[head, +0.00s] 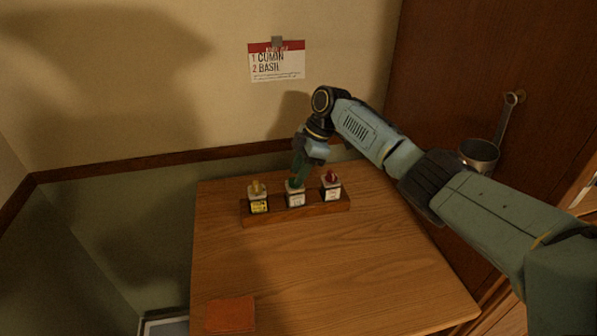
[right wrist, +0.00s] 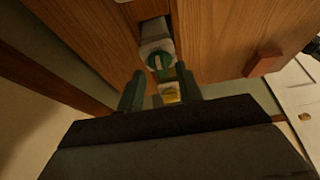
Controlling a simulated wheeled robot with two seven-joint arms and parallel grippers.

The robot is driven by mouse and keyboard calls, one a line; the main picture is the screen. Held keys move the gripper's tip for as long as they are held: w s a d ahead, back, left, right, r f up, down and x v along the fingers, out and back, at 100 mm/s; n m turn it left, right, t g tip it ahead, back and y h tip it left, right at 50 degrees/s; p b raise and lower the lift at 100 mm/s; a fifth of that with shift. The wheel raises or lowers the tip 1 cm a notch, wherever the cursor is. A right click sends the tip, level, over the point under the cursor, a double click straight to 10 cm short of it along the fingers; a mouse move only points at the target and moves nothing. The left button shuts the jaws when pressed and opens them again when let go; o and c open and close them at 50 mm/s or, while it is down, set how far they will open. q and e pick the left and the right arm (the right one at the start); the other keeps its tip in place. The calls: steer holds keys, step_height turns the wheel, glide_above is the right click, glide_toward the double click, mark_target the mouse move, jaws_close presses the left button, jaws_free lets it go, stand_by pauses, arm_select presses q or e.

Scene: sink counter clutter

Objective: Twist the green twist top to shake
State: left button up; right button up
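Three small square jars stand in a row in a wooden rack (head: 318,210) on the table. The middle jar (head: 295,201) has the green twist top (head: 291,184); the left jar (head: 259,206) has a yellow top and the right jar (head: 332,194) a red one. My right gripper (head: 300,173) points down just above the middle jar and partly hides its top. In the right wrist view the green twist top (right wrist: 160,62) shows between the tips of the open fingers (right wrist: 160,72), with no clear contact. My left gripper is in neither view.
The wooden table (head: 300,270) is clear in front of the rack, apart from a flat reddish-orange item (head: 230,314) at its near left. A card (head: 277,62) reading "1 cumin, 2 basil" hangs on the wall. A metal ladle or pot (head: 478,155) hangs at right.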

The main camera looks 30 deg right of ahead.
steer(key=v, duration=1.2)
steer(key=shift+d+r+b, duration=0.2)
steer(key=shift+r+b, duration=0.1)
steer(key=shift+b, duration=0.05)
